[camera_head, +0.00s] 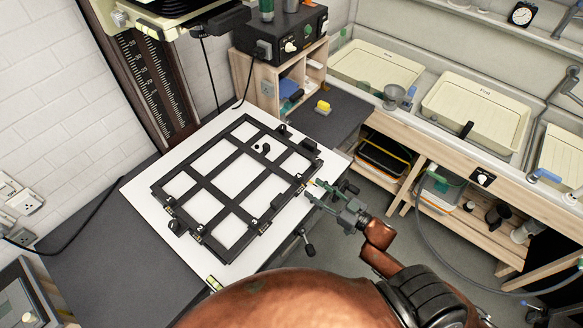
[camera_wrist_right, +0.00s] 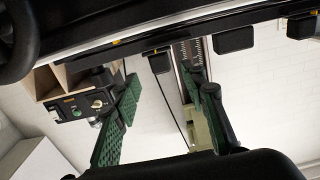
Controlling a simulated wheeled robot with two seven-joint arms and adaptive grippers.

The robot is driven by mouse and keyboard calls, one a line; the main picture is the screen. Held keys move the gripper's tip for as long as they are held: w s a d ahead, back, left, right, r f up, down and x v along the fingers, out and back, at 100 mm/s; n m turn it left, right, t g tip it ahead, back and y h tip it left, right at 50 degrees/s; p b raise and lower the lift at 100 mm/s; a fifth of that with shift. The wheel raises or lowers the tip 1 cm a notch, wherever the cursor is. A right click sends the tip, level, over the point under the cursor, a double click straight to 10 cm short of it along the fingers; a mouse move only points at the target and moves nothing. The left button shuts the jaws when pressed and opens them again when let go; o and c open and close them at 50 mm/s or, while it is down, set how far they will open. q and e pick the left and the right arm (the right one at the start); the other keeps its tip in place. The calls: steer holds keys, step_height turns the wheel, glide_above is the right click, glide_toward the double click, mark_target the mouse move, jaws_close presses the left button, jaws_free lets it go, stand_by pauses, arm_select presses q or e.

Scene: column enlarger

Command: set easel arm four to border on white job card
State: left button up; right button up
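The black easel (camera_head: 208,189) lies on a white baseboard (camera_head: 141,196), its crossing arms framing several white openings. Small sliders with scale marks sit along its near right edge. My right gripper (camera_head: 314,191) is at that right edge, close to a slider, with its green fingers apart. In the right wrist view the same gripper (camera_wrist_right: 168,95) has a clear gap between its fingers, and the dark easel edge (camera_wrist_right: 110,45) crosses above them. I cannot tell whether the fingers touch the easel. I cannot pick out the white job card. My left gripper is not in view.
The enlarger column (camera_head: 155,85) with its scale stands behind the easel. A black control box (camera_head: 281,35) sits on a wooden shelf at the back. A small yellow-and-green level (camera_head: 214,283) lies at the near baseboard edge. Sink trays (camera_head: 462,103) line the right; the floor between is open.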

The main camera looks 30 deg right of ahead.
mark_target(302, 180)
steer(key=p+x, duration=0.1)
steer(key=x, duration=0.6)
steer(key=shift+r, duration=0.1)
steer(key=shift+w+a, duration=0.1)
steer(key=shift+w, duration=0.25)
steer(key=shift+w+a, duration=0.1)
steer(key=shift+w, duration=0.1)
steer(key=c, duration=1.1)
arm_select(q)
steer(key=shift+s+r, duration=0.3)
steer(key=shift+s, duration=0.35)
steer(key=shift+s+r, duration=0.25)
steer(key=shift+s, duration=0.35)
arm_select(e)
jaws_close()
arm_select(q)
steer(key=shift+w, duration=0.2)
